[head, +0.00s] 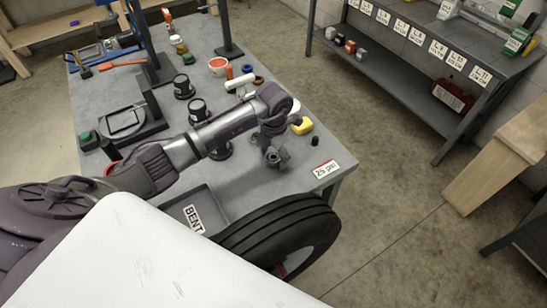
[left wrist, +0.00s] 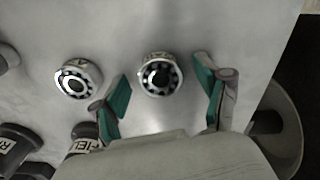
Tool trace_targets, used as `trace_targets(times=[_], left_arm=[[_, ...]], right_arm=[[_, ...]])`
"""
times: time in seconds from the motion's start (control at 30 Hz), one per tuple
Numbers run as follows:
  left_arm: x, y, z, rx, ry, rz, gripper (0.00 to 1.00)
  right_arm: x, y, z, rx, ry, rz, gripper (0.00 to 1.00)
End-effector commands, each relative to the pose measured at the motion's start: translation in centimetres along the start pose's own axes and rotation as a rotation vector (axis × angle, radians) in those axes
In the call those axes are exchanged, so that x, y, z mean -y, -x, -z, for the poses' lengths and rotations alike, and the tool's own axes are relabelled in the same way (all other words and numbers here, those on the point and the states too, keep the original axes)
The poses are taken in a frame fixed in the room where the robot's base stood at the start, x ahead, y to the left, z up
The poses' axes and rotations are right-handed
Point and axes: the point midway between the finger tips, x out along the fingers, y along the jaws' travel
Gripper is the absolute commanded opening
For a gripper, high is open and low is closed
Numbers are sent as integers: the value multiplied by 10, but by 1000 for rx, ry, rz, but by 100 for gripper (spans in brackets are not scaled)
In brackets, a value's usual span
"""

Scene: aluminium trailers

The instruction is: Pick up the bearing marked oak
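In the left wrist view a bearing (left wrist: 160,80) with dark balls in a silver ring lies on the grey table between my left gripper's fingers, towards their tips. Its rim carries a pale label that I cannot read fully. A second, similar bearing (left wrist: 77,80) lies to the left, outside the fingers, also with an unreadable rim label. My left gripper (left wrist: 162,82) is open, with green pads, and holds nothing. In the head view it points down over the table's right part (head: 274,156), where the bearings are hard to tell from the gripper. My right gripper is not in view.
Dark labelled pieces (left wrist: 85,137) stand close by, left of the fingers. In the head view a yellow object (head: 302,126) and a small black cylinder (head: 315,141) are near the gripper. A tire (head: 285,232) stands at the near edge, beside a grey "BENT" tray (head: 172,213).

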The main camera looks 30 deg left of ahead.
Motion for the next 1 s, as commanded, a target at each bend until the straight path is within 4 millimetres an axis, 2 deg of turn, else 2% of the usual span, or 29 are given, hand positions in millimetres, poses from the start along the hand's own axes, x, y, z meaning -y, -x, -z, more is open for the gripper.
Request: trace_targets(times=[0.03, 0.3, 0.4, 0.77, 0.97, 1.0], left_arm=[[0, 0, 0, 0, 0, 0, 65], [0, 0, 0, 0, 0, 0, 20], [0, 1, 0, 1, 0, 0, 8], [0, 7, -1, 2, -1, 0, 7], [-1, 38, -2, 7, -2, -3, 7], [1, 43, 4, 4, -3, -3, 7]], right_arm=[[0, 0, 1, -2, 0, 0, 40], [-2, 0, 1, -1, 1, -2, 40], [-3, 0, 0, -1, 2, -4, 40], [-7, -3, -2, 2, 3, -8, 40], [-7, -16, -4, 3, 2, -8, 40], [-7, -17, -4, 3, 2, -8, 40]])
